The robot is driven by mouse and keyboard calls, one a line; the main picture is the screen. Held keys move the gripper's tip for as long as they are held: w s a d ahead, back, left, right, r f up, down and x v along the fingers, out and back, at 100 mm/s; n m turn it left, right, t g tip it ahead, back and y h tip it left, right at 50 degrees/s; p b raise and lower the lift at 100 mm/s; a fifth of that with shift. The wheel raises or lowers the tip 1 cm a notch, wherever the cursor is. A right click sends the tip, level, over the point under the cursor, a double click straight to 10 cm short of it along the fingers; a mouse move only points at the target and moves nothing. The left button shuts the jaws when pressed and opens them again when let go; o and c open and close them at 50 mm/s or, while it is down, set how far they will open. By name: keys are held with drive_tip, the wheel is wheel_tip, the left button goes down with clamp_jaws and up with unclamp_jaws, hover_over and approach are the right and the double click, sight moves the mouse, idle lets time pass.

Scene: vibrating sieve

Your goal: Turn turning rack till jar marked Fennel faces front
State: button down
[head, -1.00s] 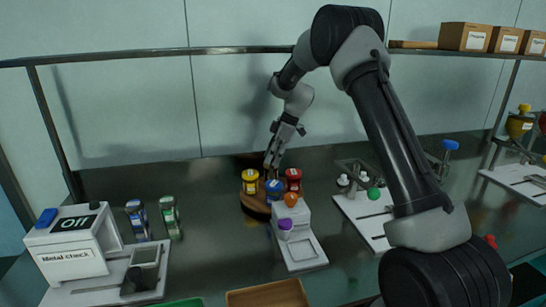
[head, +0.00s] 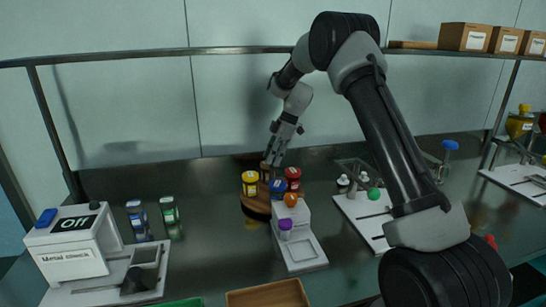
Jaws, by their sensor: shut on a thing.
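The turning rack (head: 249,206) is a round brown wooden turntable near the back middle of the bench. It carries a yellow-lidded jar (head: 249,178) at left, a blue-lidded jar (head: 277,186) at front and a red-lidded jar (head: 293,174) at right. Jar labels are too small to read, so I cannot tell which is Fennel. My gripper (head: 269,165) reaches down from above, behind the blue jar and between the yellow and red ones. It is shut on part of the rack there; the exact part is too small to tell.
A white device (head: 300,250) with orange and purple knobs stands close in front of the rack. A metal check box (head: 70,245) marked Off and two bottles (head: 152,217) are at left. A white station (head: 370,220) is at right. An overhead rail (head: 230,50) crosses behind.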

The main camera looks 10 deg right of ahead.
drive_tip(key=c, duration=1)
unclamp_jaws()
drive_tip(key=shift+r, duration=0.1)
drive_tip(key=v, duration=0.7)
drive_tip(key=shift+d+r, duration=0.15)
